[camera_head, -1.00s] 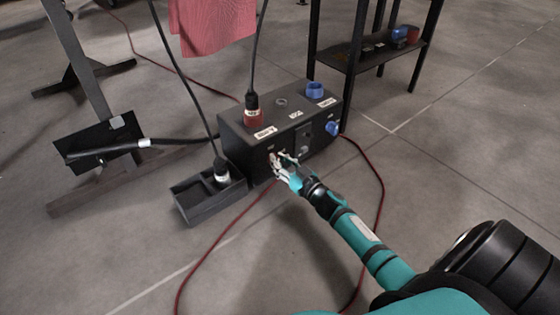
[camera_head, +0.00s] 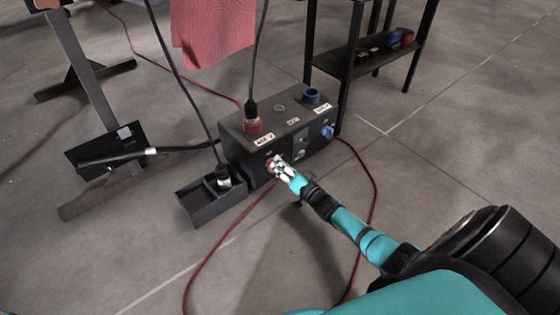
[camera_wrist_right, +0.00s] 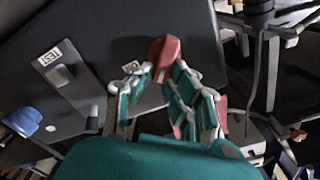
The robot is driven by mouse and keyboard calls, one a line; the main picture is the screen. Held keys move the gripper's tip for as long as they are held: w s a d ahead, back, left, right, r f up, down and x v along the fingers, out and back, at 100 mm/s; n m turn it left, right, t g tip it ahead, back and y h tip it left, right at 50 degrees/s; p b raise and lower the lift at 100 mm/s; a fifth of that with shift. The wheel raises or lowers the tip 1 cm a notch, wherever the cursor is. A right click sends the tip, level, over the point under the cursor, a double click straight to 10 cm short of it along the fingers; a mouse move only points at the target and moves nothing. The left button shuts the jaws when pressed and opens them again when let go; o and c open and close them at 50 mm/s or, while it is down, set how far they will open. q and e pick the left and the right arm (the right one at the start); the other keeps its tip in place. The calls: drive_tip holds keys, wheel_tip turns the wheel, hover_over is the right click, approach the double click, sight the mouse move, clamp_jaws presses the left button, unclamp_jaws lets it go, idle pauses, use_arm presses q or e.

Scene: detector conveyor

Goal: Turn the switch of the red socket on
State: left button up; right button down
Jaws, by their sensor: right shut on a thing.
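The black socket box (camera_head: 233,148) stands on the floor. The red socket (camera_head: 253,127) is on its top with a black plug (camera_head: 251,108) standing in it. A red switch (camera_head: 269,164) is on the box's front face, partly hidden by my right gripper (camera_head: 278,167). In the right wrist view the red switch (camera_wrist_right: 165,50) shows between the fingertips of my right gripper (camera_wrist_right: 160,75), which is closed around it. The switch's exact angle is hard to read. My left gripper is not in view.
A black tray (camera_head: 211,207) with a plug abuts the box's left. A red cable (camera_head: 208,258) loops on the floor. A dark shelf (camera_head: 365,60) stands behind.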

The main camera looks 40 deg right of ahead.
drive_tip(key=shift+d+f+m+b, duration=0.1)
drive_tip(key=shift+f+m, duration=0.15)
drive_tip(key=shift+m, duration=1.4)
drive_tip(key=shift+d+f+m+b, duration=0.15)
drive_tip(key=shift+f+m, duration=0.1)
drive_tip(key=shift+m, duration=1.35)
drive_tip(key=shift+d+f+m+b, duration=0.1)
drive_tip(key=shift+f+m, duration=0.15)
drive_tip(key=shift+m, duration=1.4)
drive_tip(key=c, duration=1.3)
unclamp_jaws()
drive_tip(key=shift+s, duration=0.1)
drive_tip(key=s, duration=0.8)
drive_tip(key=s+d, duration=0.1)
drive_tip(key=s, duration=0.2)
drive_tip(key=shift+s, duration=0.4)
